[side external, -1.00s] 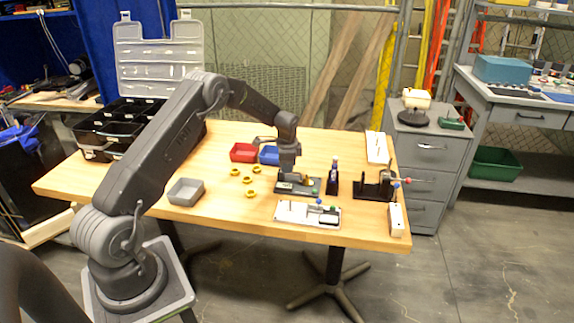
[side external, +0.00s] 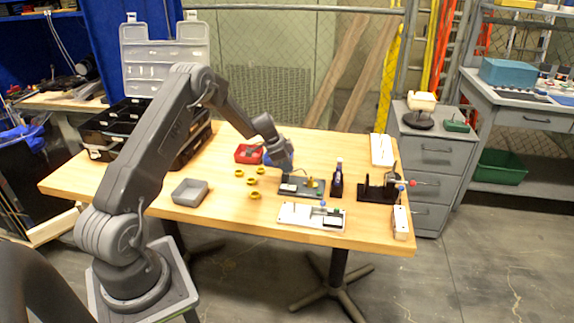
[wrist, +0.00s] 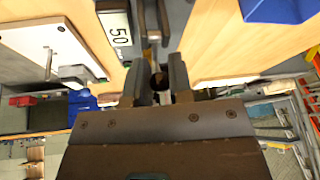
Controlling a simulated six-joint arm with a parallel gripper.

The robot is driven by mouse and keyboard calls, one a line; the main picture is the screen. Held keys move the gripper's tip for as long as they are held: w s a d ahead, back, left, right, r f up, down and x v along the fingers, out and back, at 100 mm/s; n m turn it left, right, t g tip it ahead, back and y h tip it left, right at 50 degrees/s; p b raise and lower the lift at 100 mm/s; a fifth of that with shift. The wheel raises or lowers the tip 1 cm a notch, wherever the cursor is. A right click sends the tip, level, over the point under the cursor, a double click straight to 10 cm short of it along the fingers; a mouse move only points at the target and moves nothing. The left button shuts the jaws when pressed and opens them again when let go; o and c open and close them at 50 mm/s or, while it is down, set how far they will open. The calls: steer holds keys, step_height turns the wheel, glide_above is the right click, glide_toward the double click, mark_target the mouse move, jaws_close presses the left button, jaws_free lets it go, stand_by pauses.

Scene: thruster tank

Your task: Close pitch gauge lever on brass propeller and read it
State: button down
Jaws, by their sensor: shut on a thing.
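The pitch gauge (side external: 316,194) is a dark base on the bench, with a light display block (side external: 289,187) at its left and the small brass propeller (side external: 311,183) on it. In the wrist view, the display (wrist: 117,30) shows "50"; any further digits are hard to make out. My gripper (wrist: 161,78) is tilted at the gauge's back left, beside the display. Its fingers are shut on a small dark rounded piece (wrist: 160,82), apparently the gauge lever's end. A bit of brass shows just beyond the fingertips. The rest of the lever is hidden.
A red bin (side external: 247,153) and a partly hidden blue bin (side external: 272,158) stand behind my gripper. A dark bottle (side external: 337,182), a black stand (side external: 376,193) and a white panel (side external: 300,214) surround the gauge.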

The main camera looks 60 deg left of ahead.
steer(key=shift+d, duration=0.1)
steer(key=c, duration=1)
jaws_free()
steer(key=shift+c, duration=0.2)
steer(key=v, duration=1.3)
steer(key=shift+r, duration=0.4)
steer(key=shift+s, duration=0.1)
